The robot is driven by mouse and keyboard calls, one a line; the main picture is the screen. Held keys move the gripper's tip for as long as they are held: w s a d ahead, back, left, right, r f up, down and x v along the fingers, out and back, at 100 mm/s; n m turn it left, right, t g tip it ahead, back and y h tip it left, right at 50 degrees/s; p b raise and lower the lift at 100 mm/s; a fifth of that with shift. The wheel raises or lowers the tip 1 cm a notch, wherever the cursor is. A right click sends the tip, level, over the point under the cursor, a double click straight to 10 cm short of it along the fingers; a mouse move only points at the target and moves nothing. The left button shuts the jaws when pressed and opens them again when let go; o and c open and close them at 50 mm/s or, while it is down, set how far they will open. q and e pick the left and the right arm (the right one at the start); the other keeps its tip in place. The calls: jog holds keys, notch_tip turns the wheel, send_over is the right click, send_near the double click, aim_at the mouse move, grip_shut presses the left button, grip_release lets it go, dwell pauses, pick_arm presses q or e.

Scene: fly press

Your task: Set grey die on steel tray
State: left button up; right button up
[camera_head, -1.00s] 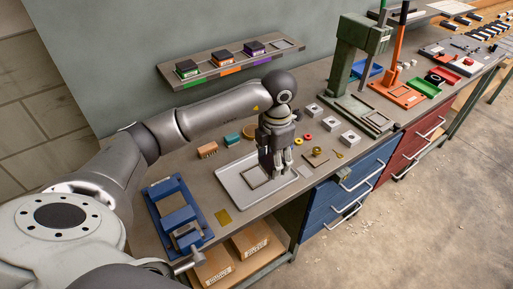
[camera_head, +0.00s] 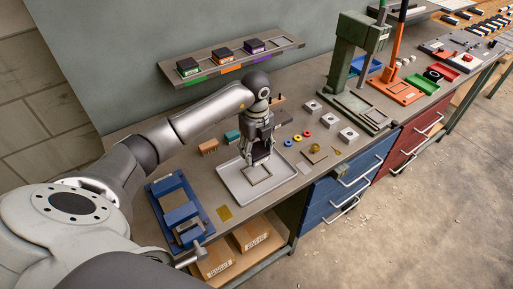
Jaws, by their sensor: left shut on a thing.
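The steel tray (camera_head: 236,187) is a shallow light-grey tray on the bench, with a square outline (camera_head: 259,178) inside it. My left gripper (camera_head: 260,160) points down over the back part of the tray, near the square outline. It is shut on a small dark thing, which I take to be the grey die; the fingers hide most of it. I cannot tell whether the thing touches the tray. My right gripper is not in view.
A wall shelf (camera_head: 230,58) holds green-, orange- and purple-marked blocks and an empty grey slot at its right end. A blue vise (camera_head: 181,214) stands left of the tray. Coloured rings and metal blocks lie to the right, before a green fly press (camera_head: 352,60).

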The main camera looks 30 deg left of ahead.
pick_arm(q)
jog(key=b, duration=0.4)
send_over(256, 173)
jog(key=shift+w+f, duration=0.2)
jog(key=shift+f, duration=2.45)
jog(key=shift+f+b, duration=0.3)
jog(key=shift+f, duration=0.3)
jog(key=shift+f, duration=0.45)
dwell(0.3)
jog(key=o, duration=1.7)
jog(key=shift+s, duration=0.1)
jog(key=shift+f, duration=0.15)
